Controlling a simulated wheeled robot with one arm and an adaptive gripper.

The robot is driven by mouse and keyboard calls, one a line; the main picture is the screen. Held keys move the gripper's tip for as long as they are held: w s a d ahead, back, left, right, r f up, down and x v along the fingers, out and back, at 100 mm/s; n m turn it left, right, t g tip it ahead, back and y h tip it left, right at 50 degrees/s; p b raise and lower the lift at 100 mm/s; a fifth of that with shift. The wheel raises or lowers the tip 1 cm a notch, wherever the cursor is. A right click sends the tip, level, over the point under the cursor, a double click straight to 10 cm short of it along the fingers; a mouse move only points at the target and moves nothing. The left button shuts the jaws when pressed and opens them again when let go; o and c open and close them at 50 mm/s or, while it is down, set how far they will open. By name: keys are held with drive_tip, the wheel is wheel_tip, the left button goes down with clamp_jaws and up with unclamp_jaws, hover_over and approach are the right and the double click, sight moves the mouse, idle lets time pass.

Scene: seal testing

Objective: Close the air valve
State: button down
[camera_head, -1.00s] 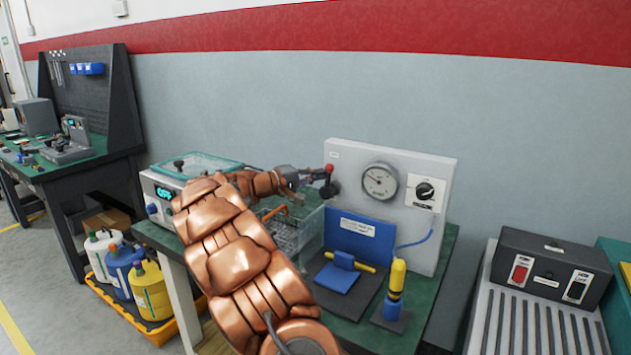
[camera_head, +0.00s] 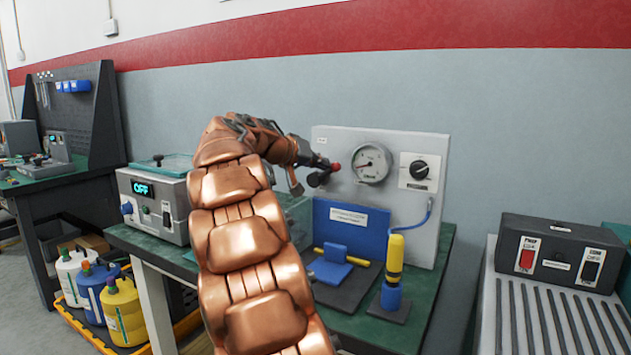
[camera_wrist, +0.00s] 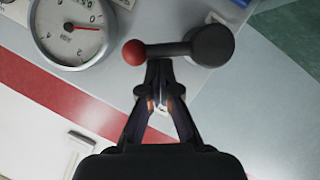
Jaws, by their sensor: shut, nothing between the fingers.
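The air valve is a lever with a red ball knob (camera_head: 336,167) on a dark round hub (camera_head: 317,180), at the left of the upright panel in the head view. The lever points right, towards the gauge. In the wrist view its red ball (camera_wrist: 133,52) is left of the dark hub (camera_wrist: 213,45), with the short bar between them. My gripper (camera_wrist: 160,66) is shut and empty, its fingertips right at this bar; I cannot tell whether they touch. In the head view my gripper (camera_head: 312,163) is by the valve, partly hidden by my wrist.
A round gauge (camera_head: 371,163) and a black rotary knob (camera_head: 419,170) are on the same panel (camera_head: 392,136). A blue block fixture and a yellow-blue cylinder (camera_head: 395,261) stand below. A box reading OFF (camera_head: 155,205) and a clear tank are to the left.

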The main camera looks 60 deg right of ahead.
drive_tip(key=s+f+m+t+b, duration=0.1)
drive_tip(key=b, duration=0.2)
drive_tip(key=f+m+t+b, duration=0.1)
drive_tip(key=b, duration=0.2)
drive_tip(key=shift+s+f+m+b, duration=0.1)
drive_tip(key=shift+s+m+b, duration=0.2)
drive_tip(key=shift+s+m, duration=0.1)
drive_tip(key=b, duration=0.2)
drive_tip(key=m+t+b, duration=0.1)
drive_tip(key=shift+s+d+f+m+b, duration=0.1)
drive_tip(key=shift+s+f+m+b, duration=0.15)
drive_tip(key=shift+s+m+b, duration=0.1)
drive_tip(key=shift+t, duration=0.4)
drive_tip(key=r+p, duration=0.2)
drive_tip(key=r, duration=0.1)
drive_tip(key=r+p, duration=0.1)
drive_tip(key=shift+d+r+p, duration=0.25)
drive_tip(key=shift+d+p, duration=0.05)
drive_tip(key=v, duration=0.9)
drive_tip(key=shift+a+r+p, duration=0.15)
drive_tip(key=shift+a+p, duration=0.15)
drive_tip(key=shift+p, duration=0.15)
drive_tip(key=shift+w, duration=0.1)
